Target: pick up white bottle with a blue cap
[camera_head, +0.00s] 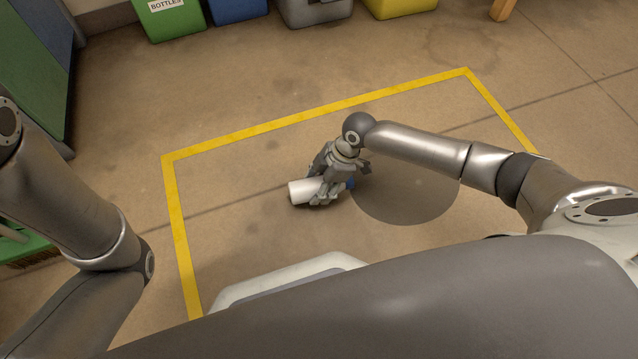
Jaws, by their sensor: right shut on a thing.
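The white bottle (301,192) lies on its side, its white end to the left. Its blue cap (350,184) shows at the right, partly behind the fingers. My right gripper (324,190) is shut on the bottle around its middle, fingers pointing down. I cannot tell whether the bottle touches the floor or is just above it. My left arm is at the left of the view, but its gripper is out of sight.
Yellow tape (290,119) marks a box on the brown floor around the bottle. A green bin (172,20) labelled BOTTLES, a blue bin (238,9), a grey bin (314,11) and a yellow bin (398,7) stand along the back. The floor between is clear.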

